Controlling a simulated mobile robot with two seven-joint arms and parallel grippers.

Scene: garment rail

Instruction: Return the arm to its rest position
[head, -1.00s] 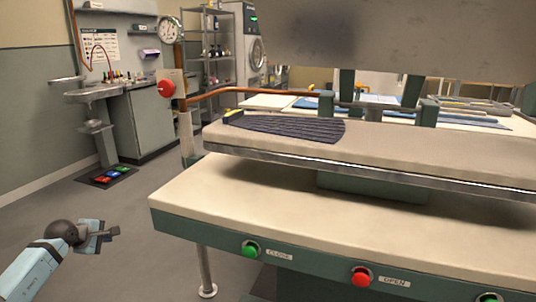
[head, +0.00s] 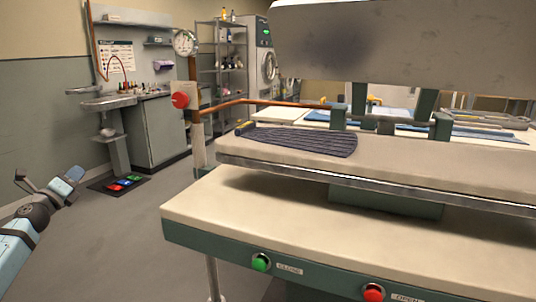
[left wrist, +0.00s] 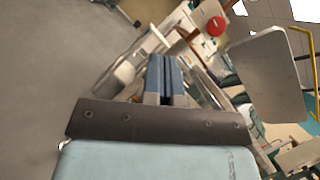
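My left arm comes in at the left edge of the head view, and its gripper (head: 75,173) is raised over bare floor, clear of the press. In the left wrist view the two blue fingers (left wrist: 165,78) lie side by side with almost no gap, and nothing shows between them. My right gripper is in neither view. A dark striped garment (head: 300,142) lies flat on the padded board of the press (head: 420,165), apart from my left gripper.
The press's lower table (head: 330,228) carries a green button (head: 261,262) and a red button (head: 373,292). Its upper plate (head: 400,45) stands raised. Grey floor (head: 125,235) between arm and press is free.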

